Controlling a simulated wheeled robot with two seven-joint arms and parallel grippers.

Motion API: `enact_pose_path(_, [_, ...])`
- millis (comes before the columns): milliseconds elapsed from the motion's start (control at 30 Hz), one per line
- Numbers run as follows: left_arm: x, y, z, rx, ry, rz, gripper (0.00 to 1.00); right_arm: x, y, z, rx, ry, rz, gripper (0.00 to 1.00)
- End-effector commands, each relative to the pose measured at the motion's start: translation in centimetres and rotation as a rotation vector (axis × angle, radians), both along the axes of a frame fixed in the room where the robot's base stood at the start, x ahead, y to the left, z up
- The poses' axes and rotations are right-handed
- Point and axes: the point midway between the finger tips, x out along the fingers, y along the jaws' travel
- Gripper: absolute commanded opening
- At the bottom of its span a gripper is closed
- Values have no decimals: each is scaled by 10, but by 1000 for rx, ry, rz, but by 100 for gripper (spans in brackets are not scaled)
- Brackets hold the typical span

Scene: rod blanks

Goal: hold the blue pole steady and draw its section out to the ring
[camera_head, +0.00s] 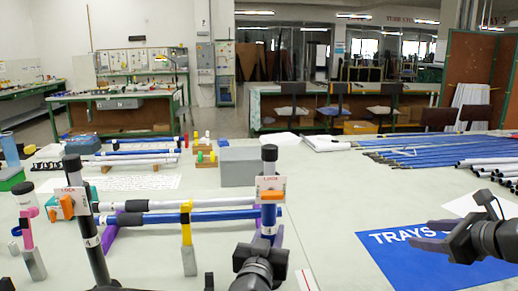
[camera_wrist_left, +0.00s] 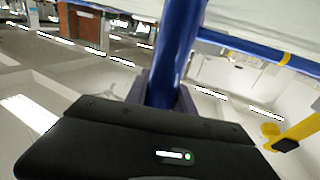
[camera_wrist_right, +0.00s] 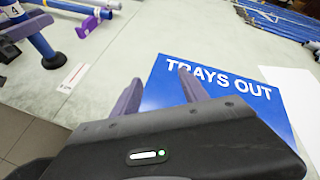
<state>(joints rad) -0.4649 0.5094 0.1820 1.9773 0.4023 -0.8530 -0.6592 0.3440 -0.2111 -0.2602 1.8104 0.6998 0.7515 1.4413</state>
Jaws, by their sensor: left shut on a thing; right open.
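The blue pole (camera_head: 269,219) stands upright right of centre in the head view, with a black upper end, a white card (camera_head: 271,184) and an orange lever (camera_head: 271,196). My left gripper (camera_head: 266,241) is shut around its lower blue part; the left wrist view shows the blue shaft (camera_wrist_left: 174,60) between the fingers. A pale band shows on the shaft under the card; I cannot tell whether it is the ring. My right gripper (camera_head: 424,234) is open and empty, apart from the pole, over the blue mat (camera_head: 385,262). Its spread fingers show in the right wrist view (camera_wrist_right: 160,88).
A black upright pole (camera_head: 96,254) with a "LOCK" card stands at left. White (camera_head: 170,203) and blue (camera_head: 160,217) poles lie behind the uprights, with a yellow stand (camera_head: 187,237) in front. A grey box (camera_head: 240,167) is behind. Several rods (camera_head: 420,155) lie at back right.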

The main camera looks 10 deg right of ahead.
Motion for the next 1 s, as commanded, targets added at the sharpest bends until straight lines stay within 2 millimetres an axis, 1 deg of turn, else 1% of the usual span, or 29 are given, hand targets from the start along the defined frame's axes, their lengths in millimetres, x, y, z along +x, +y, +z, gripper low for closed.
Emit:
enact_pose_path(33, [0,0,0,0,0,-1,0,12,39,33,62,-71,48,52])
enact_pose_path(67, [0,0,0,0,0,-1,0,18,62,50,102,-107,77,52])
enact_pose_path(100, [0,0,0,0,0,-1,0,24,92,71,158,-148,117,52])
enact_pose_path(167, [0,0,0,0,-1,-1,0,31,138,96,239,-198,182,52])
enact_pose_path(200, [0,0,0,0,-1,-1,0,33,166,111,291,-223,223,52])
enact_pose_path(300, [0,0,0,0,-1,-1,0,32,224,143,405,-270,312,52])
enact_pose_path(400, [0,0,0,0,-1,0,0,26,263,165,487,-295,371,52])
enact_pose_path(500, [0,0,0,0,-1,0,0,21,284,177,534,-304,403,52])
enact_pose_path(567, [0,0,0,0,-1,0,0,19,290,180,547,-307,412,52])
enact_pose_path(1000, [0,0,1,0,-1,0,0,22,293,181,549,-307,413,52])
